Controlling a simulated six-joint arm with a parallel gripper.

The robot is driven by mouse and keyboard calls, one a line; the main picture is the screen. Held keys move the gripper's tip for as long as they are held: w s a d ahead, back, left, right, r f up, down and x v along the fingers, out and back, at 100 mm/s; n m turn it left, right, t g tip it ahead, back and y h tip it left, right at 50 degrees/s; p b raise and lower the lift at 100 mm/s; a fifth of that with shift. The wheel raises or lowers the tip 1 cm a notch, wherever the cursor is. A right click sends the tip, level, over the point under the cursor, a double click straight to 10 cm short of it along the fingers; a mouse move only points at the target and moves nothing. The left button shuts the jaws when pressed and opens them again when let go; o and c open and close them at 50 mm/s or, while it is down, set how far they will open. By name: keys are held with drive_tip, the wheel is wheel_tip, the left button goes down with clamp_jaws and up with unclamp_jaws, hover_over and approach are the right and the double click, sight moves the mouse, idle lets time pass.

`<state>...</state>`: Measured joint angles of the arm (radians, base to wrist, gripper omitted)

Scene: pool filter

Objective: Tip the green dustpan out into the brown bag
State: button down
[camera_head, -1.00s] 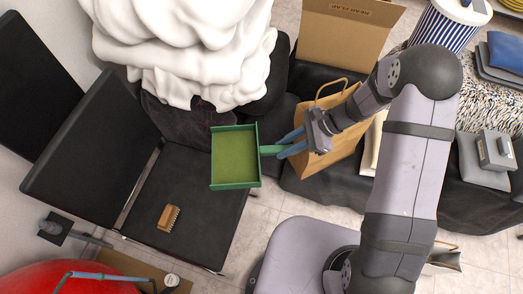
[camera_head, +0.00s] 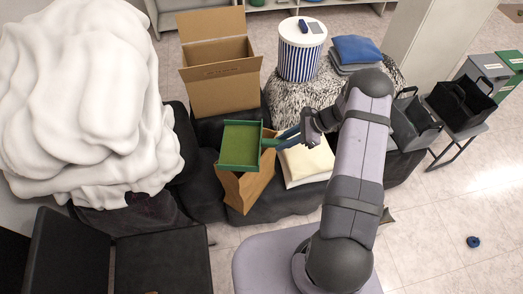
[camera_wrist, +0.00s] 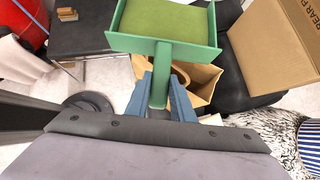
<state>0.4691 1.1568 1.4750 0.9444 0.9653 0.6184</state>
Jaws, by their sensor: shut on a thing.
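The green dustpan (camera_head: 241,143) is held out flat, open side up, over the mouth of the brown bag (camera_head: 249,186). Its inside is a lighter olive green; I cannot tell loose contents from the pan's floor. My gripper (camera_head: 285,138) is shut on the dustpan's handle, to the right of the pan. In the wrist view the blue fingers (camera_wrist: 159,97) clamp the green handle, with the dustpan (camera_wrist: 166,26) beyond them. The bag (camera_wrist: 203,80) shows below and behind the pan there. The pan hides most of the bag's opening.
An open cardboard box (camera_head: 220,75) stands behind the bag. A white cushion (camera_head: 307,160) lies to the bag's right. A blue-striped drum (camera_head: 301,55) stands on a shaggy surface behind. A big white heap (camera_head: 80,100) fills the left.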

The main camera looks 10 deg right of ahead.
drive_tip(key=w+d+r+m+t, duration=0.1)
drive_tip(key=w+d+r, duration=0.2)
drive_tip(key=w, duration=0.5)
drive_tip(key=shift+w+d+r+m+b, duration=0.25)
drive_tip(key=shift+d+r+m+b, duration=0.05)
drive_tip(key=shift+d, duration=0.5)
drive_tip(key=shift+h, duration=0.3)
drive_tip(key=shift+r, duration=0.1)
